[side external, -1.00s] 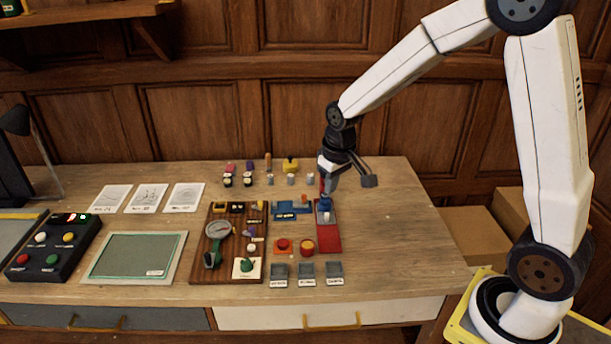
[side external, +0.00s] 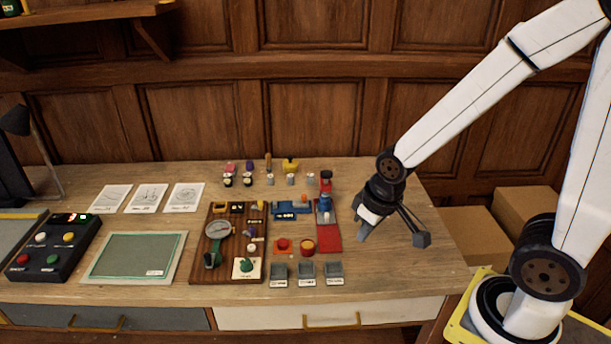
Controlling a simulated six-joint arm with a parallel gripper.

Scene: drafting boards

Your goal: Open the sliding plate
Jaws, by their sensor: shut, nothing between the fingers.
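A long red plate (side external: 329,240) lies on the right part of the desk, with a blue-grey knobbed piece (side external: 324,208) on it and a red upright piece (side external: 326,181) at its far end. A blue fixture (side external: 289,211) with an orange part sits just left of it. I cannot tell for certain which of these is the sliding plate. My gripper (side external: 362,236) is to the right of the red plate, pointing down, shut and empty. It appears apart from the plate, low over the bare wood; its exact height is unclear.
Small bottles and stamps line the back. A button box (side external: 53,249) is far left. The desk's right end is clear.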

